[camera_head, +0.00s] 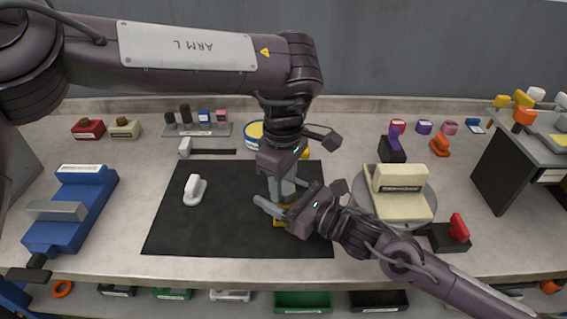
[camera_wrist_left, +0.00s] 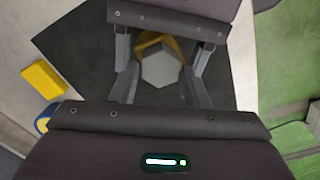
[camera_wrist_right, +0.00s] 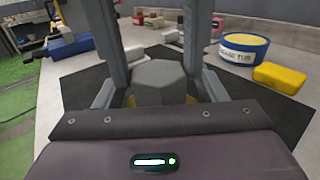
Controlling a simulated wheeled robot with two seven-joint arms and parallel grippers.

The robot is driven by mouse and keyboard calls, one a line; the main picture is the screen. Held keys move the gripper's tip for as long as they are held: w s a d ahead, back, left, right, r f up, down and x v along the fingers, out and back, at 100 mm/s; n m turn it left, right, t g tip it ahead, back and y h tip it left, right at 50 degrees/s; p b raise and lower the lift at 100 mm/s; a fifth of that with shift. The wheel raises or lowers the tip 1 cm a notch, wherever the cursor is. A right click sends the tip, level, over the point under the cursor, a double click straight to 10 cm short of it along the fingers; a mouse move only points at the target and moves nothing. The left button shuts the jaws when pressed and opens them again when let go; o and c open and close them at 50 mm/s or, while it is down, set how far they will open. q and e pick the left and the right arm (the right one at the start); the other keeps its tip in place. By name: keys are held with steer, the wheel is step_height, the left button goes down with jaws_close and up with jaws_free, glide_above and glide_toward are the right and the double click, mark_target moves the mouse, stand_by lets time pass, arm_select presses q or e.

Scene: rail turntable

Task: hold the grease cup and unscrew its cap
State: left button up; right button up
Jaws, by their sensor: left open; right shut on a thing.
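The grease cup has a grey six-sided cap (camera_wrist_left: 160,68) above a yellow body (camera_head: 285,222); it stands upright on the black mat (camera_head: 185,230). My left gripper (camera_head: 283,192) points down over the cap; in the left wrist view its fingers stand open on both sides of the cap, with gaps. My right gripper (camera_head: 270,210) reaches in low from the right and is shut on the cup. In the right wrist view the cap (camera_wrist_right: 160,80) shows between the right fingers, and the yellow body is mostly hidden behind the gripper's edge.
A white handled piece (camera_head: 194,190) lies on the mat. A yellow block (camera_wrist_right: 280,77) and a blue-and-yellow tub (camera_wrist_right: 245,45) stand behind the cup. A round turntable with a cream block (camera_head: 400,207) is right of my right gripper. A blue vise-like fixture (camera_head: 75,205) stands at the left.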

arm_select(q)
steer(key=shift+f, duration=0.55)
steer(key=c, duration=0.7)
steer(key=shift+o, duration=0.2)
steer(key=n, duration=0.5)
steer(key=shift+s+n, duration=0.1)
steer(key=shift+n, duration=0.3)
steer(key=n, duration=0.5)
steer(key=shift+s+n, duration=0.15)
steer(key=shift+n, duration=0.45)
